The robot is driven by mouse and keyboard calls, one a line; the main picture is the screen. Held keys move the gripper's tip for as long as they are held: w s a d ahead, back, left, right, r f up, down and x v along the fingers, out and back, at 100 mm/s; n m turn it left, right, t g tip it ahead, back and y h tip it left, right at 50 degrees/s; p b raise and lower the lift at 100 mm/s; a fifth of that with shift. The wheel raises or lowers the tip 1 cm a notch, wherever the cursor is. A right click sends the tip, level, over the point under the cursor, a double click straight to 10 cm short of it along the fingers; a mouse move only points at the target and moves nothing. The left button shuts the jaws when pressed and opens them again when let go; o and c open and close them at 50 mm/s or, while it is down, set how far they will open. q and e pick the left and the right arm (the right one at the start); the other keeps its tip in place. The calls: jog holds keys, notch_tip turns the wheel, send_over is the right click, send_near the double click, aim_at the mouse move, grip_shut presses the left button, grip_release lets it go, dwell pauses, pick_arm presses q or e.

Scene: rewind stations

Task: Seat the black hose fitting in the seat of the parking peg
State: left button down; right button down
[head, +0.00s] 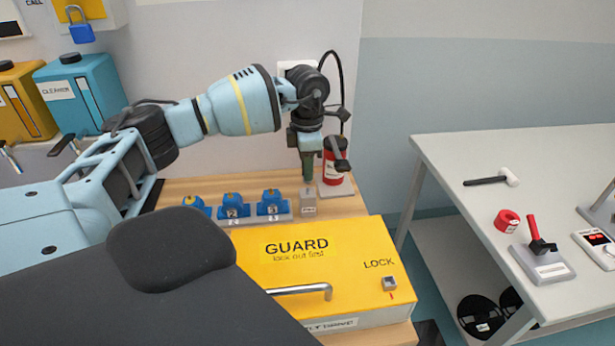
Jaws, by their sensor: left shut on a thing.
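My left gripper (306,138) reaches in over the wooden bench and points down. It is shut on a slim dark green piece (308,168); I cannot tell for sure whether this is the black hose fitting. The piece's lower end is close above a small grey labelled block (308,204), perhaps the parking peg; whether they touch is unclear. A black hose or cable (341,72) arcs down to the right of the wrist. No seat can be made out clearly. My right gripper is not in view.
A red canister (336,172) stands right behind the gripper. The yellow guard box (340,265) fills the bench front. A white table (455,150) with tools stands at right, across a gap.

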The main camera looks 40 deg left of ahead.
pick_arm(q)
jog(key=shift+f, duration=1.75)
jog(key=c, duration=1.2)
grip_release()
jog(key=shift+f, duration=0.15)
notch_tip(320, 180, up, 12)
jog(key=shift+r, duration=0.2)
jog(key=shift+f, duration=0.1)
